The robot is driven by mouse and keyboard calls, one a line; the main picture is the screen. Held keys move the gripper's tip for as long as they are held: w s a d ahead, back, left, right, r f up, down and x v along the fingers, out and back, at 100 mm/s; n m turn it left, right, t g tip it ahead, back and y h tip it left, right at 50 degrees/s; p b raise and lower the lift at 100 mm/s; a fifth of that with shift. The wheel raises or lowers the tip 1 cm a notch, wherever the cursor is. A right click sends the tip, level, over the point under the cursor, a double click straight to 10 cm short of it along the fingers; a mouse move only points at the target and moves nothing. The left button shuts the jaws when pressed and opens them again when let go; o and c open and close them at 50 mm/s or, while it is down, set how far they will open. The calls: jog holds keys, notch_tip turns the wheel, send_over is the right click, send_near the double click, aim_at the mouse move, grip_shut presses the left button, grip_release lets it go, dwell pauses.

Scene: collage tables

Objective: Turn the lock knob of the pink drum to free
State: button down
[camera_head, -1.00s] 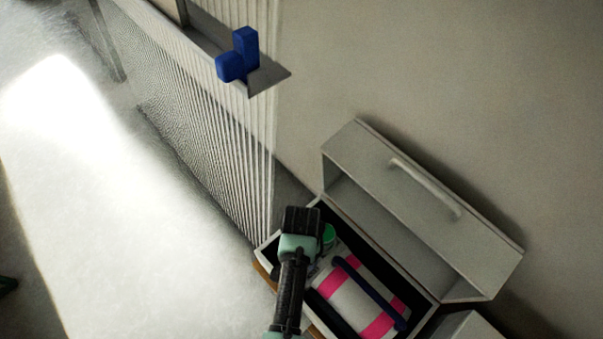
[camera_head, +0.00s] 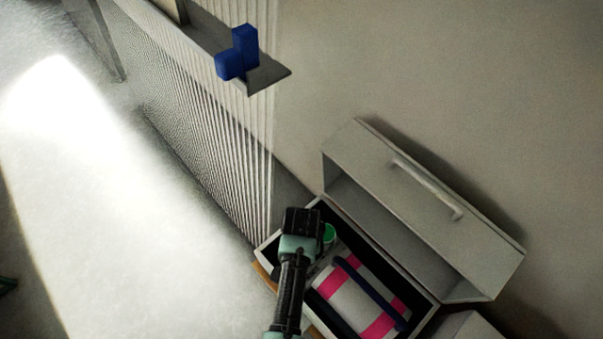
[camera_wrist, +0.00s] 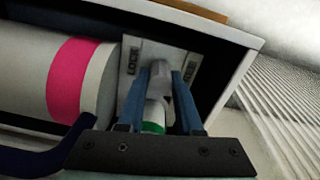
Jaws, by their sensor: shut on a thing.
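The pink drum (camera_head: 345,292), white with pink bands, lies in an open box (camera_head: 263,254). It also shows at the left of the wrist view (camera_wrist: 30,75). Beside its end is a pale plate (camera_wrist: 157,48) marked "LOCK" on its left and with a second, hard-to-read label on its right. A grey lock knob (camera_wrist: 160,85) stands out from the plate. My gripper (camera_wrist: 158,98) has its blue fingers closed on either side of the knob. In the head view my arm and wrist hide the knob and plate.
A green round part (camera_head: 329,234) shows beside my wrist. The box's raised lid (camera_head: 400,215) with a handle stands behind the drum. A dark blue handle (camera_head: 370,292) runs across the drum. A blue block-shaped object (camera_head: 238,54) sits on a shelf at upper left.

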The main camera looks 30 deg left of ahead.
jog(key=shift+r, duration=0.1)
jog(key=n+p, duration=0.3)
jog(key=shift+r+n, duration=0.15)
jog(key=shift+n, duration=0.15)
jog(key=n+p, duration=0.3)
jog(key=n, duration=0.2)
jog(key=shift+n, duration=0.3)
jog(key=n+p, duration=0.1)
jog(key=n, duration=0.3)
jog(key=shift+p, duration=0.4)
jog(key=shift+f+n+p, duration=0.2)
jog(key=shift+n+p, duration=0.3)
jog(key=shift+n, duration=1.9)
jog(key=c, duration=0.6)
grip_release()
